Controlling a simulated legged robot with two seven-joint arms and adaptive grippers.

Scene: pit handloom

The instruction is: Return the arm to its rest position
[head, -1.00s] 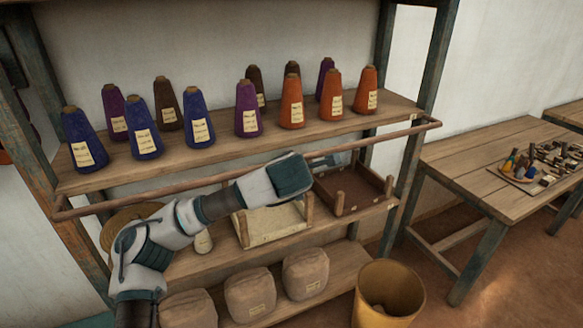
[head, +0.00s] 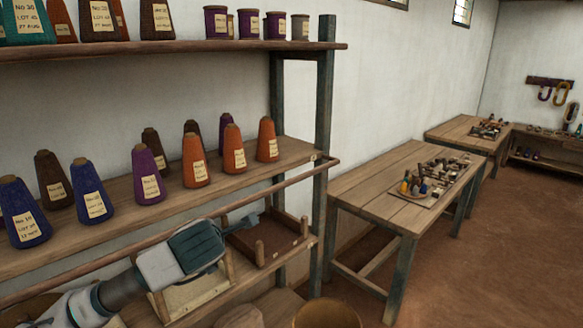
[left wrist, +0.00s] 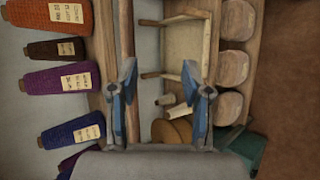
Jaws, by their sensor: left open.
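My left arm comes in from the lower left in the head view. Its gripper (head: 246,219) is in front of the rack, near the wooden rail (head: 180,228) and the brown tray (head: 268,240). In the left wrist view the two blue fingers of the left gripper (left wrist: 160,76) stand apart with nothing between them. Past them show the rail (left wrist: 131,45) and a pale wooden tray (left wrist: 186,50). Whether the arm touches the rail cannot be told. My right gripper is not in view.
Yarn cones, such as an orange one (head: 195,162), stand on the middle shelf (head: 285,150). Smaller spools (head: 248,24) sit above. A yellow-brown bin (head: 327,314) stands below. A table (head: 385,180) with small tools is at right. The floor (head: 490,260) is clear at right.

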